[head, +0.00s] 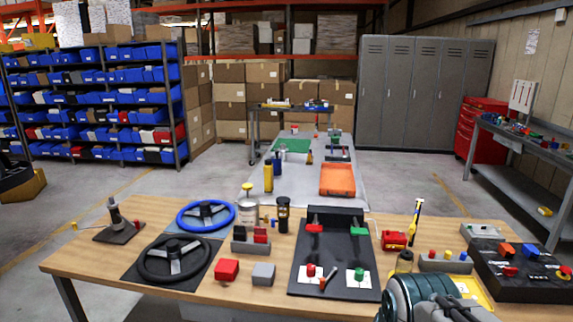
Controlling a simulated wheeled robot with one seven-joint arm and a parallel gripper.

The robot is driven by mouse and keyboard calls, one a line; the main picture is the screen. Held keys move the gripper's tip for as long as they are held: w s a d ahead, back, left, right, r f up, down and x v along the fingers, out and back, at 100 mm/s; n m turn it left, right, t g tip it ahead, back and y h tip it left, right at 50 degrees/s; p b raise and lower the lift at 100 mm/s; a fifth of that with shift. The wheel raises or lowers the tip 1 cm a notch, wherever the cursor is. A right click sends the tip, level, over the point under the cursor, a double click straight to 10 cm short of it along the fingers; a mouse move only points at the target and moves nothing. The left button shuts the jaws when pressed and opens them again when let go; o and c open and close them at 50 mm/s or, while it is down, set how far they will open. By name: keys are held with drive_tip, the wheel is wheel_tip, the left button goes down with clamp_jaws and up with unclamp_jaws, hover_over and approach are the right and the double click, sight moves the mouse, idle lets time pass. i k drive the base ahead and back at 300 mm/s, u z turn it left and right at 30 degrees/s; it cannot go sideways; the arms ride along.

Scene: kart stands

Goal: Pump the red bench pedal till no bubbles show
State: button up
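A black bench board (333,255) lies on the wooden table in the middle. It has a red pedal (315,228) at its upper left and a green pedal (358,231) at its upper right. Near its front edge, a small red-topped part (311,270) and a green-topped part (359,274) stand on white patches. A small dark and red piece lies between them. No bubbles can be made out at this size. My teal and grey arm shows at the bottom right, right of the board. No gripper fingers can be made out.
On the wooden table (110,258), a blue steering wheel (206,215) and a black one (173,259) lie left. A red block (227,270) and a grey block (263,274) sit left of the board. A black panel (525,270) lies right. A low table with an orange tray (337,180) stands behind.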

sight(314, 228)
drive_tip(key=u, duration=0.55)
drive_tip(key=k, duration=0.65)
drive_tip(key=u, duration=0.7)
drive_tip(key=i, duration=0.95)
drive_tip(key=z, duration=0.95)
drive_tip(key=i, duration=0.6)
drive_tip(key=z, duration=0.6)
